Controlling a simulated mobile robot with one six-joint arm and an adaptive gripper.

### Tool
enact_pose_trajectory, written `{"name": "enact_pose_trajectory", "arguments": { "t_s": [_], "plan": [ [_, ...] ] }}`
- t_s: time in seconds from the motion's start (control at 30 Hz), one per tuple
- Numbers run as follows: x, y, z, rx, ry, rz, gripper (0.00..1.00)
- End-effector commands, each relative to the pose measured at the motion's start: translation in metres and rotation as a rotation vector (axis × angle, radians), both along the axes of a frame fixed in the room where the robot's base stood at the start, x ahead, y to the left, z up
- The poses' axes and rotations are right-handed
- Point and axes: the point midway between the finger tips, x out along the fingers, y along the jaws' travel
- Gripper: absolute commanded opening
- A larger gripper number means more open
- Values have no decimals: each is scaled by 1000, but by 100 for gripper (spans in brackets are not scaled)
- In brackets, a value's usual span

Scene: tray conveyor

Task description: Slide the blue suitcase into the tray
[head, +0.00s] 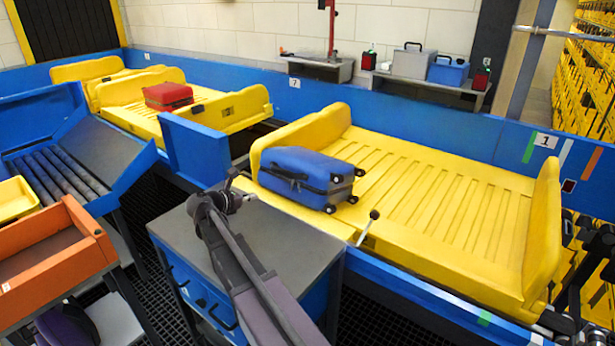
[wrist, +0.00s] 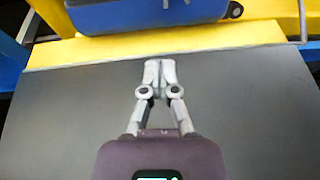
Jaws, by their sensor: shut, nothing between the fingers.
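The blue suitcase (head: 312,176) lies flat at the left end of the large yellow tray (head: 455,215), close to its front edge, with its dark wheels toward the right. Its near side shows at the top of the wrist view (wrist: 150,14), beyond a yellow strip. My gripper (head: 234,177) is over the far part of the grey table, left of and in front of the suitcase. In the wrist view its fingertips (wrist: 160,63) are together, empty, and apart from the suitcase.
The grey-topped blue cabinet (head: 262,238) stands against the conveyor. A black-knobbed lever (head: 374,214) rises at the tray's front edge. A red suitcase (head: 168,96) lies in another yellow tray at left. The right part of the large tray is bare.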

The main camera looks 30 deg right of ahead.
Motion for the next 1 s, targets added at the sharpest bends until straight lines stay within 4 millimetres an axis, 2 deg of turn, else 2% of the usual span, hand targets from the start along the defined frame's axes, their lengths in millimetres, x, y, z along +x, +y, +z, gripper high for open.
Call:
{"name": "enact_pose_trajectory", "arguments": {
  "t_s": [0.17,0.7,1.0],
  "plan": [
    [3,-10,-10,0,0,0,0],
    [19,-63,-47,0,0,1,0],
    [20,-69,-49,0,0,2,0]
  ]
}}
